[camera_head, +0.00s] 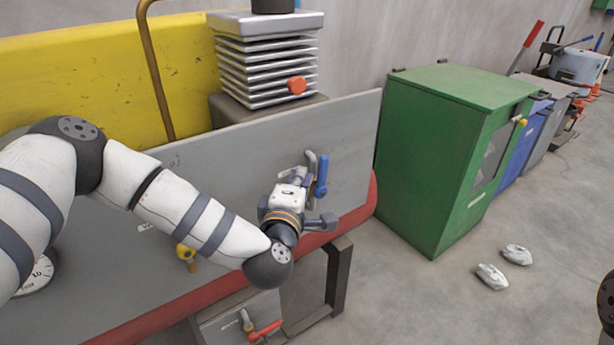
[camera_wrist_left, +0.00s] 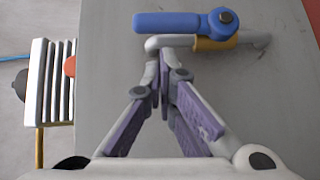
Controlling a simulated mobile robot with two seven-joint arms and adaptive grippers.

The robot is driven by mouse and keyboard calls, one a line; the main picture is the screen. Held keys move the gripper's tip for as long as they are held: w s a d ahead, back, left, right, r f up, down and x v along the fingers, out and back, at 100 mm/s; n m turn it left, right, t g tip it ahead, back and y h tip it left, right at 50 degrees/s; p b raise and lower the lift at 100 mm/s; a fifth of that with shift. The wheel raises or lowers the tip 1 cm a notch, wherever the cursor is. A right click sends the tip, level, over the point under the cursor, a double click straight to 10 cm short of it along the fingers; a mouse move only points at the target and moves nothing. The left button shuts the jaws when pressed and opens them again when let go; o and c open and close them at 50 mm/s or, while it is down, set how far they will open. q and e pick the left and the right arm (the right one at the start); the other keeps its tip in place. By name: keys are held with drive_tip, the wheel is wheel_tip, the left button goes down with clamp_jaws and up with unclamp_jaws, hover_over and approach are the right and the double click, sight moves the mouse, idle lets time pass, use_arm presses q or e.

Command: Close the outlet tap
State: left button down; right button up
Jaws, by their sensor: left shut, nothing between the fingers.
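A tap with a blue lever (camera_head: 321,176) is on the grey panel (camera_head: 345,130). Its metal pipe (camera_head: 311,160) is beside the lever. In the left wrist view the blue lever (camera_wrist_left: 172,22) lies along the pipe (camera_wrist_left: 256,40), with a brass-coloured body (camera_wrist_left: 216,43) under its pivot. My left gripper (camera_head: 304,176) is shut and empty, just left of the lever. In the left wrist view its fingertips (camera_wrist_left: 161,62) are close to the pipe's end; I cannot tell if they touch it. Which tap is the outlet one is not marked. My right gripper is not in view.
A red-lever tap (camera_head: 262,331) sits low under the machine, and a yellow-handled tap (camera_head: 186,254) is behind my left arm. A finned block with an orange knob (camera_head: 297,85) stands above the panel. A green cabinet (camera_head: 425,160) stands right. White objects (camera_head: 492,276) lie on the floor.

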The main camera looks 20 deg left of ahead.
use_arm(q)
drive_tip(key=shift+w+d+f, duration=0.1)
drive_tip(key=shift+w+d, duration=0.35)
drive_tip(key=shift+w, duration=0.15)
drive_tip(key=shift+w+d+r, duration=0.35)
drive_tip(key=shift+w+r, duration=0.05)
drive_tip(key=shift+w, duration=0.05)
drive_tip(key=shift+f, duration=0.1)
drive_tip(key=shift+a, duration=0.1)
